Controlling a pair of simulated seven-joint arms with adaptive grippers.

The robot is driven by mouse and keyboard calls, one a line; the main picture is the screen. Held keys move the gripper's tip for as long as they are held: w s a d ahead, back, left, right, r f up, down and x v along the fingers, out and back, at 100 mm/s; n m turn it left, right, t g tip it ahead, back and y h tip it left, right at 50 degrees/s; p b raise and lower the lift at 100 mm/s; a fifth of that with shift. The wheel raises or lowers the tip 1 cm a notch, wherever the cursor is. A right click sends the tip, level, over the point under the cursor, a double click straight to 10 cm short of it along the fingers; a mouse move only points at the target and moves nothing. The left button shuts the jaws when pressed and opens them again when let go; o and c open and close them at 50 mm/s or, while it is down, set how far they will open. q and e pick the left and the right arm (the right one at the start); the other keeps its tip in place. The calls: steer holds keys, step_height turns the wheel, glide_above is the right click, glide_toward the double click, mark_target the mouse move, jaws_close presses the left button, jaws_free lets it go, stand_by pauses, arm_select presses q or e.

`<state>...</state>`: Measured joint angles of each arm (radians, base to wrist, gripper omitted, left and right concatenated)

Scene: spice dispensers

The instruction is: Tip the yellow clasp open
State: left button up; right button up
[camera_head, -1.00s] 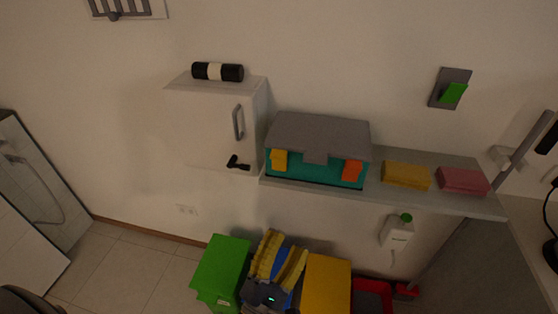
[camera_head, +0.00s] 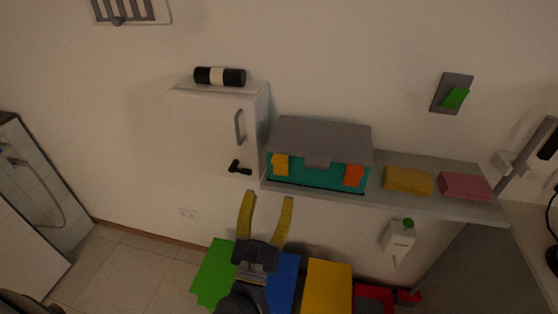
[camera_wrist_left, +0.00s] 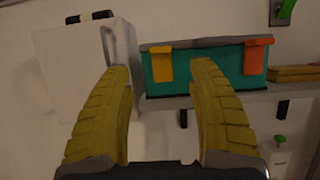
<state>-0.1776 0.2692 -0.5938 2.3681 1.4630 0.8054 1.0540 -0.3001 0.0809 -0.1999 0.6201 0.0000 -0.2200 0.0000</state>
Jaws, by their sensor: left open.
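The yellow clasp (camera_head: 281,164) hangs on the left of the front of a teal box with a grey lid (camera_head: 318,176), which stands on the wall shelf. It also shows in the left wrist view (camera_wrist_left: 162,65), hanging down from the lid's edge. An orange clasp (camera_head: 353,175) is on the right of the same front. My left gripper (camera_head: 267,198) is open and empty, with yellow ribbed fingers pointing up, below the box's left end. In the left wrist view its fingertips (camera_wrist_left: 160,68) lie either side of the yellow clasp in the picture, apart from it. My right gripper is not in view.
A white cabinet (camera_head: 205,125) with a grey handle stands just left of the box. A yellow block (camera_head: 407,180) and a pink block (camera_head: 464,186) lie on the shelf (camera_head: 440,207) to the right. Green and yellow bins (camera_head: 328,287) stand below.

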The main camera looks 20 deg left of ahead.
mark_target(278, 163)
arm_select(q)
steer(key=x, duration=1)
steer(key=shift+w, duration=0.35)
steer(key=shift+r, duration=0.1)
jaws_close()
